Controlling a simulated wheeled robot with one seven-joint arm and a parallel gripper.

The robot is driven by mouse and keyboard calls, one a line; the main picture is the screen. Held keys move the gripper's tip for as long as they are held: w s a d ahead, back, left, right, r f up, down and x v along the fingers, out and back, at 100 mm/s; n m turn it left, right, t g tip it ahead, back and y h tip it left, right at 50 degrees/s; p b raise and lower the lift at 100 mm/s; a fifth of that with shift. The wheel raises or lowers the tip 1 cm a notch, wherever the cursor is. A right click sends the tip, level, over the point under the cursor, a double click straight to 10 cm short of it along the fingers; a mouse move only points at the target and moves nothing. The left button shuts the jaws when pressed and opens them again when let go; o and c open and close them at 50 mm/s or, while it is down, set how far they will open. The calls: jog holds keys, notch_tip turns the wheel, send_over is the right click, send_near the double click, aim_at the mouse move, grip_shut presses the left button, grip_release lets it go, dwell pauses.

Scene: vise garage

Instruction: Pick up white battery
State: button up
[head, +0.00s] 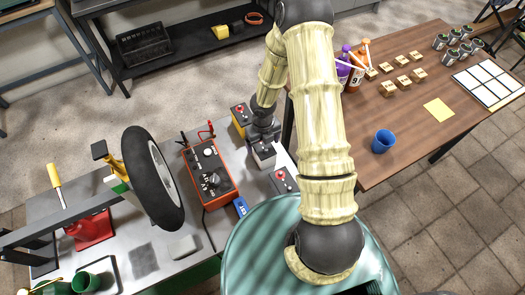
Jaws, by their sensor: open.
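A yellow battery (240,121) stands just behind and to the left.
An orange charger box (209,174) stands left of the batteries, with a blue item (241,207) at its front corner. A wheel (153,178) stands further left. A wooden table (405,135) with bottles, blocks, cans and a blue cup (382,141) is at right.

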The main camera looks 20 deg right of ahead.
aim_at(262, 145)
jog(key=f, duration=0.5)
jog(key=shift+w, duration=0.25)
jog(key=c, duration=1.9)
jog(key=shift+o, duration=0.2)
jog(key=shift+r, duration=0.1)
notch_tip(262, 145, up, 10)
jog(key=shift+f+p, duration=0.1)
jog(key=shift+p, duration=0.55)
